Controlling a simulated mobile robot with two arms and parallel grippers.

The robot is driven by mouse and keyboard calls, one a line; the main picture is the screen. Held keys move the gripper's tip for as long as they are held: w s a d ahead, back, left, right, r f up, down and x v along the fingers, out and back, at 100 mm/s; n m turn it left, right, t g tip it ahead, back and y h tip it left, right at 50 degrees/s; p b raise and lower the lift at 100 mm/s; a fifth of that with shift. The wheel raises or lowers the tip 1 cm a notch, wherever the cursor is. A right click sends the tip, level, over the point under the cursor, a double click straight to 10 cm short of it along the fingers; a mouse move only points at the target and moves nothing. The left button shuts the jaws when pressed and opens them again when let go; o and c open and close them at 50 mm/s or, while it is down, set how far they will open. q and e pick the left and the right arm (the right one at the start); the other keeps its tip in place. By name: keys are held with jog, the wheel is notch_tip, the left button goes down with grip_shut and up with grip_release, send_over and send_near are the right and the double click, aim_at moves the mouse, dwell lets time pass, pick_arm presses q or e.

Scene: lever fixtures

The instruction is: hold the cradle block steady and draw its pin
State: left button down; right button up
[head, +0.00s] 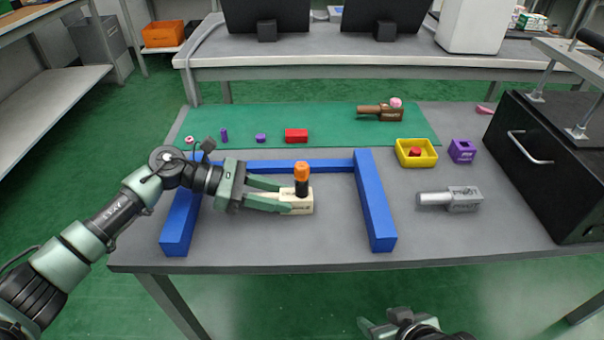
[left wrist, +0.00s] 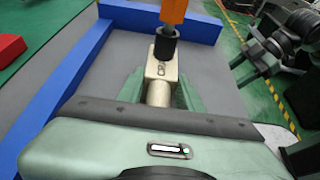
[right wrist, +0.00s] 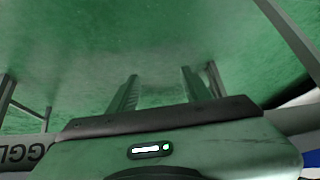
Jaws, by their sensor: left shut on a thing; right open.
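The cradle block (head: 304,207) is a small cream block lying on the grey table inside the blue frame. Its pin stands upright in it, with an orange top (head: 302,172) and a black lower part (head: 301,188). My left gripper (head: 287,195) is shut on the block from the left. In the left wrist view its fingers flank the block's round cream handle (left wrist: 158,93), and the pin rises from the far end of the block. My right gripper (right wrist: 160,85) is open and empty over green floor. In the head view it shows only partly at the bottom edge, off the table.
Blue bars (head: 376,205) border the block on left, back and right; the front is open. At right lie a silver handled block (head: 462,199), a yellow tray (head: 429,159), a purple cup (head: 462,151) and a black box (head: 540,185). A green mat (head: 340,130) with small objects lies behind.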

aim_at(298, 174)
jog(key=w+a+r+n+g+y, duration=0.1)
jog(key=a+r+n+y, duration=0.15)
jog(key=a, duration=0.45)
jog(key=w+a+r+n+g+y, duration=0.1)
jog(key=a+r+y, duration=0.15)
jog(key=a, duration=0.55)
jog(key=s+a+r+n+g+y, duration=0.2)
jog(key=s+a+r+n+g, duration=0.15)
jog(key=a, duration=0.25)
jog(key=s+a+r+n+g+y, duration=0.2)
jog(key=a+r+n+g, duration=0.1)
jog(key=a+r, duration=0.15)
jog(key=w+d+r+m+h, duration=0.1)
jog(key=w+r, duration=0.1)
jog(key=w, duration=0.2)
jog(key=w+d+r+m+t+h, duration=0.1)
jog(key=w+d+r+h, duration=0.1)
jog(key=w, duration=0.3)
jog(key=w+d+r+t+h, duration=0.1)
jog(key=w+r+h, duration=0.1)
jog(key=w, duration=0.3)
jog(key=shift+d+r+m+t, duration=0.25)
jog(key=shift+r+m, duration=0.15)
jog(key=w+d+r+m+t+h, duration=0.35)
jog(key=w+d+r, duration=0.45)
jog(key=r, duration=0.3)
jog(key=shift+g, duration=0.35)
jog(key=x, duration=1.2)
jog(key=shift+w+a+f, duration=0.1)
jog(key=shift+a, duration=0.05)
